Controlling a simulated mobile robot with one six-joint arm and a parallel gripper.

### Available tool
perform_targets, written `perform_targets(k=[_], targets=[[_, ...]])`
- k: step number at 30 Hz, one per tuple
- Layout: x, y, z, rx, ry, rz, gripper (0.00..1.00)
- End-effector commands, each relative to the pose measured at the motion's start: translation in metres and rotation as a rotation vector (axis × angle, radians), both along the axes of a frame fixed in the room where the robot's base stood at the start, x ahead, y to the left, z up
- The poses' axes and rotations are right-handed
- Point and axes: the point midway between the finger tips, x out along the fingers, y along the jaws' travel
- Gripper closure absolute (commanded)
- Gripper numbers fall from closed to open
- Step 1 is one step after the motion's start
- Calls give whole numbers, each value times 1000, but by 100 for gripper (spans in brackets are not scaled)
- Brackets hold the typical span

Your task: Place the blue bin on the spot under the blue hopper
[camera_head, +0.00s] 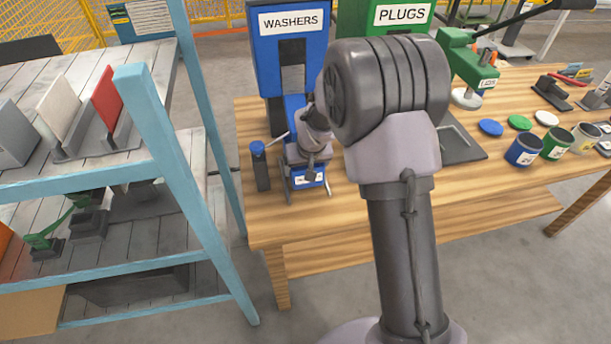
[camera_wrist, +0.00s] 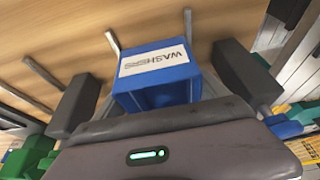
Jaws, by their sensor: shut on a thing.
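The blue hopper (camera_head: 262,62), labelled WASHERS, stands at the back left of the wooden table. The blue bin (camera_head: 310,183) is at table level in front of the hopper's lower part, mostly covered by my gripper (camera_head: 311,160). In the wrist view the blue bin (camera_wrist: 195,85), with a white WASHERS label, sits between my two dark fingers. My gripper is shut on it. The spot under the hopper is hidden by my wrist and the bin. I cannot tell whether the bin touches the table.
Thin metal bars (camera_head: 328,190) flank the bin. A dark post with a blue top (camera_head: 260,168) stands close left. Several cups and lids (camera_head: 523,150) lie further right. A blue-framed shelf (camera_head: 180,160) is at left.

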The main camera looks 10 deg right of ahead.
Motion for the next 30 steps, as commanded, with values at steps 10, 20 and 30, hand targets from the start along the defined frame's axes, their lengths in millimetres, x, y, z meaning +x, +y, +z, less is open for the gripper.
perform_targets(k=[10,20,30], targets=[[1,0,-35,0,-2,1,60],[0,0,-38,0,-1,1,0],[-9,0,-6,0,-3,0,0]])
